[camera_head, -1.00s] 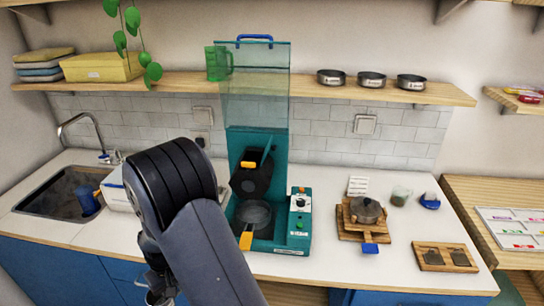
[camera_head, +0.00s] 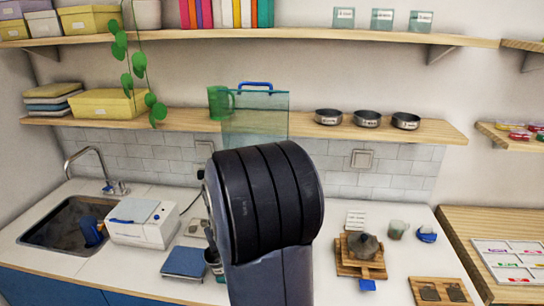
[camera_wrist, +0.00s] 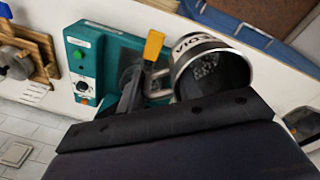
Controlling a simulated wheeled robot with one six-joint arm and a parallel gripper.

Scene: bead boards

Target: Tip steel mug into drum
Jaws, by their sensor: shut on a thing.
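The steel mug (camera_wrist: 205,62) shows in the wrist view with a dark-lettered white label; its mouth faces the camera and a speckled patch shows inside. My gripper (camera_wrist: 140,92) is shut on its handle side. A silvery part of the mug (camera_head: 213,262) shows beside my arm in the head view. The teal machine (camera_wrist: 105,62) is beside the mug in the wrist view, its orange handle (camera_wrist: 153,45) very near the mug's rim. The drum is mostly hidden behind my gripper and the mug.
A white device (camera_head: 143,224) and a blue pad (camera_head: 185,262) are on the counter at left, by the sink (camera_head: 65,225). A lidded pot (camera_head: 362,246) on a wooden stand is to the right. A shelf (camera_head: 300,126) runs above the counter.

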